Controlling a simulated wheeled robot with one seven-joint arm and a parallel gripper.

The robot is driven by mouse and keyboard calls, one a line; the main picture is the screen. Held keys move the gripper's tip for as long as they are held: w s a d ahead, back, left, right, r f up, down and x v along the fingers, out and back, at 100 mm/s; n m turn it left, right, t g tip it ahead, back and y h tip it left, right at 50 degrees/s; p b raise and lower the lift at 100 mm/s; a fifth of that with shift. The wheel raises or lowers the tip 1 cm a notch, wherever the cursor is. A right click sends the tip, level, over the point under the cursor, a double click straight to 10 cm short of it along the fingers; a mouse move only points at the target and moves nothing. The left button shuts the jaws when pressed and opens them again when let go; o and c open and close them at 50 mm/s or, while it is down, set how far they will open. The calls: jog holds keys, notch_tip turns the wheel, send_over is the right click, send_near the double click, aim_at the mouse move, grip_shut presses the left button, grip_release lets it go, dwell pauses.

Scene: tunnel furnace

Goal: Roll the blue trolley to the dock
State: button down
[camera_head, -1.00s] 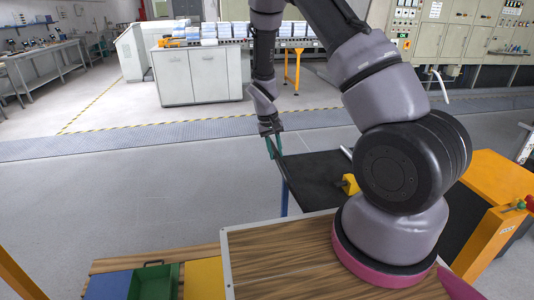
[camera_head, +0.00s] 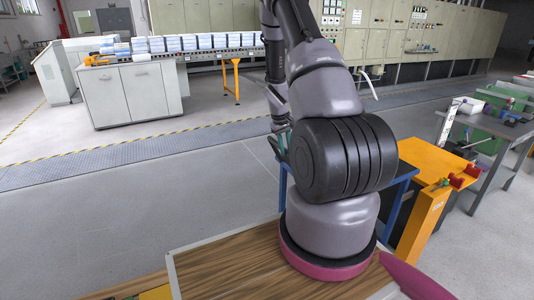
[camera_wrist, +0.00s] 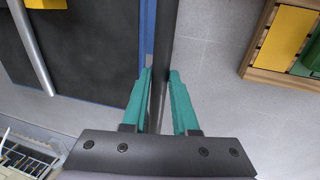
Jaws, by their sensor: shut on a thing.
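The trolley has a blue frame (camera_head: 283,190) and a dark top; in the head view my arm hides most of it. In the wrist view its dark top (camera_wrist: 85,50) fills the upper left, with a blue edge (camera_wrist: 148,30) along its right side. My gripper (camera_head: 280,138) is at the trolley's near left side, partly behind my arm. In the wrist view its teal fingers (camera_wrist: 160,85) are shut on a dark upright-looking bar (camera_wrist: 161,50) beside the blue edge, which looks like the trolley's handle. I cannot make out the dock.
A grey workbench (camera_head: 500,128) is farther right. Grey cabinets (camera_head: 130,92) and a conveyor line stand behind. A wooden tray (camera_wrist: 252,62) with yellow and green bins is nearby. Floor at left is clear.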

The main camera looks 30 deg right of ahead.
jog(key=d, duration=1.4)
jog(key=shift+d, duration=0.25)
jog(key=c, duration=0.7)
grip_release()
jog(key=shift+d, duration=0.1)
jog(key=r, duration=0.3)
jog(key=a+r, duration=0.1)
jog(key=r, duration=0.3)
jog(key=a+r, duration=0.1)
jog(key=r, duration=0.2)
jog(key=shift+a+r, duration=0.15)
jog(key=shift+r, duration=0.15)
